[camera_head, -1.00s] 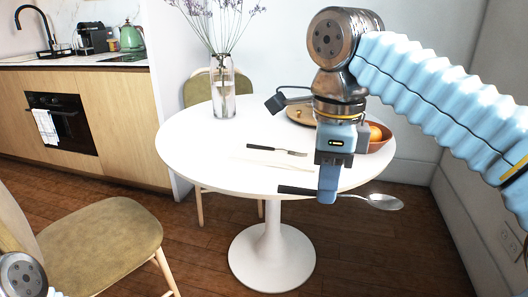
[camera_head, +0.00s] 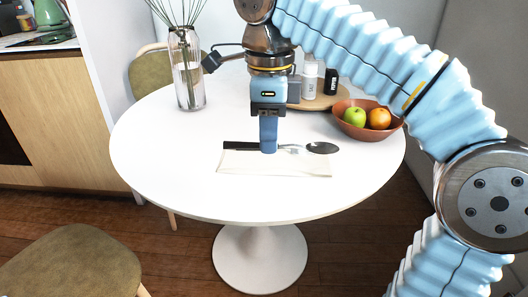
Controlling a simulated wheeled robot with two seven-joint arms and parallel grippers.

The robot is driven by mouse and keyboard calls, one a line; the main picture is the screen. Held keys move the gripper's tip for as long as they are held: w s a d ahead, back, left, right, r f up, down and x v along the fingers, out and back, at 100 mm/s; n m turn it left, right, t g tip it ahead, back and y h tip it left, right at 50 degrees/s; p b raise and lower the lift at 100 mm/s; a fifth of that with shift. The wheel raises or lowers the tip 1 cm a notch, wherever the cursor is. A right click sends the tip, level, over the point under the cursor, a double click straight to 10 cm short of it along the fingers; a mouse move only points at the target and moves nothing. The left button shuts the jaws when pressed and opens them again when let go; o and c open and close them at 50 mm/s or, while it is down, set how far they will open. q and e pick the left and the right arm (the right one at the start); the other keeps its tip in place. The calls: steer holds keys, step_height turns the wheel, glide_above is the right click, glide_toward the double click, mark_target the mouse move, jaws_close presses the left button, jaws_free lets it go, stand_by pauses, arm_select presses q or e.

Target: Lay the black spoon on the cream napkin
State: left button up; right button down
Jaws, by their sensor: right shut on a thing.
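The black spoon (camera_head: 322,148) has a dark handle pointing left and a dark, shiny bowl at the right. My right gripper (camera_head: 268,148) points down and is shut on the spoon near its middle, hiding that part. The cream napkin (camera_head: 275,165) lies flat on the white round table. My left gripper is out of view.
On the white table (camera_head: 160,160) a glass vase (camera_head: 187,75) stands back left. A terracotta bowl with fruit (camera_head: 352,130) is at the right, near a wooden tray (camera_head: 322,101) with bottles. A fork seems mostly hidden behind the spoon. The table's left and front are clear.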

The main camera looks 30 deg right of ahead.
mark_target(270, 167)
steer(key=w+d+f, duration=0.1)
steer(key=w+f, duration=0.1)
steer(key=w+d+f, duration=0.2)
steer(key=w, duration=0.1)
steer(key=w+d+f, duration=0.1)
steer(key=w+f, duration=0.1)
steer(key=shift+w+d+f, duration=0.1)
steer(key=shift+w+d, duration=0.2)
steer(key=shift+w, duration=0.05)
steer(key=shift+w+d+f, duration=0.25)
steer(key=shift+w+f, duration=0.1)
steer(key=shift+f, duration=0.2)
steer(key=f, duration=0.1)
steer(key=f+b, duration=0.1)
steer(key=f, duration=0.1)
steer(key=w+f, duration=0.1)
steer(key=shift+d+f, duration=0.2)
steer(key=shift+d, duration=0.1)
steer(key=shift+f+b, duration=0.55)
steer(key=shift+f, duration=0.05)
steer(key=c, duration=1.1)
jaws_free()
steer(key=shift+f, duration=0.15)
steer(key=shift+c, duration=0.2)
